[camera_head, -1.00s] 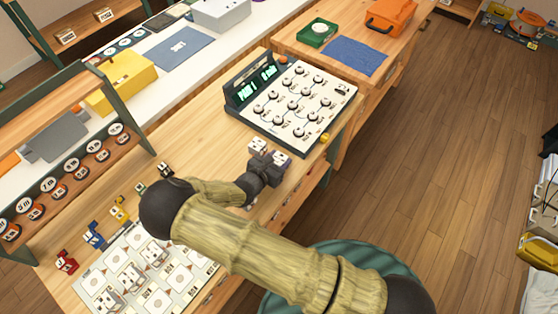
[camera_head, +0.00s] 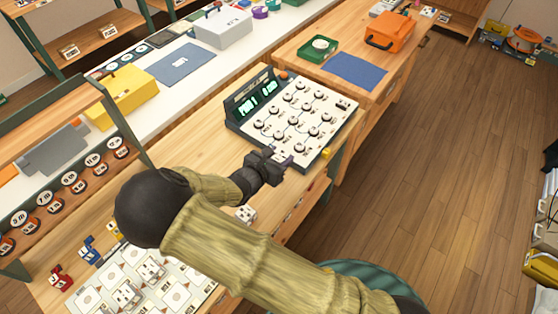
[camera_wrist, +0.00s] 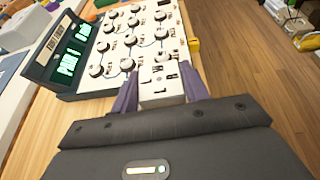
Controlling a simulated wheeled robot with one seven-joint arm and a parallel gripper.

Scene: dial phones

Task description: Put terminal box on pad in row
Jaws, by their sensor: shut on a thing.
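My gripper (camera_wrist: 160,92) is shut on a white terminal box (camera_wrist: 162,78) with dark holes, gripped between the two purple fingers. In the head view my gripper (camera_head: 278,160) is at the near edge of the dial panel, and the held box is hard to make out there. I cannot tell whether the box touches the panel. The sheet of pads (camera_head: 203,273) lies at the lower left, partly behind my arm. White boxes (camera_head: 125,293) stand on some of its pads. Another white box (camera_head: 246,213) is on the table near its front edge.
The dial panel (camera_head: 308,118) with its green display (camera_head: 258,96) stands at the table's right end. A small yellow part (camera_head: 326,153) is at its edge. Red (camera_head: 61,276) and blue (camera_head: 89,250) parts lie left of the sheet. Bare wood lies left of the panel.

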